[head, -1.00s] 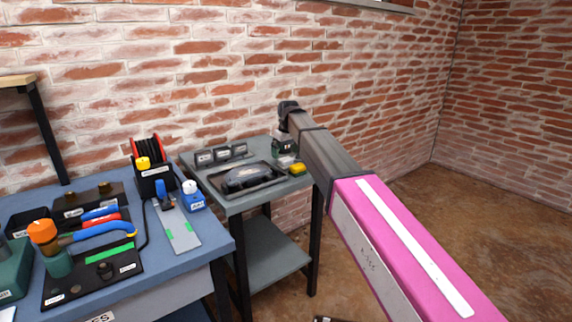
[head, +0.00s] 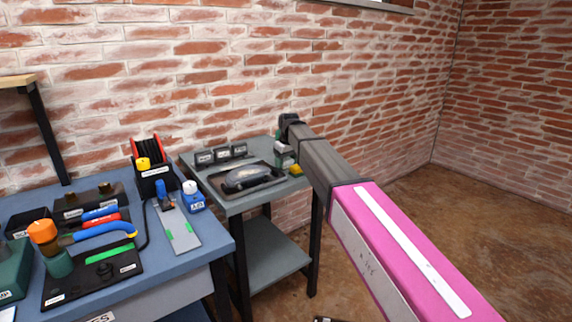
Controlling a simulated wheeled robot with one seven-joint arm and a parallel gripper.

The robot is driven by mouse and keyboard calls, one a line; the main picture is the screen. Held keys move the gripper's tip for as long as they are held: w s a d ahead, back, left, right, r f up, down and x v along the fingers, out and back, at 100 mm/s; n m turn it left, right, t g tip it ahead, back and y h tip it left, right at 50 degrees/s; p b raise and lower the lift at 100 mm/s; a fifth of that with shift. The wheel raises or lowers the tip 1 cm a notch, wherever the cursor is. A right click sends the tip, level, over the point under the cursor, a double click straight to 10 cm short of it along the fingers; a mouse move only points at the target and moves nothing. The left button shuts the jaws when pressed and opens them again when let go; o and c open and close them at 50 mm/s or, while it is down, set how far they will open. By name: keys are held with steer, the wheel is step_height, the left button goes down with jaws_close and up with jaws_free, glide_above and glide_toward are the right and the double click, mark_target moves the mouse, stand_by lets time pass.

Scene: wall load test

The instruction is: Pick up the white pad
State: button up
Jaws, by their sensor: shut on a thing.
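The side table (head: 232,208) stands against the brick wall. My gripper (head: 285,156) is at its right back part, small and partly hidden by my arm. It is shut on a small pale thing at its lower end, which looks like the white pad (head: 286,162). The pad's outline is too small to make out, and I cannot tell if it still touches the table top. A yellow block (head: 296,170) lies just right of it, mostly covered by my arm.
A dark tray (head: 217,184) with a grey rounded tool (head: 247,177) lies left of my gripper. A blue workbench (head: 206,247) crowded with tools is at left. The floor at right is clear.

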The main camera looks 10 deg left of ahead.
steer(key=shift+r, duration=0.5)
steer(key=r, duration=0.3)
steer(key=shift+s+a+r, duration=0.3)
steer(key=shift+a+r, duration=0.05)
steer(key=shift+a, duration=0.05)
steer(key=s+a+r, duration=0.6)
steer(key=a, duration=0.2)
steer(key=shift+s+a+r, duration=0.2)
steer(key=shift+s, duration=0.15)
steer(key=shift+o, duration=0.4)
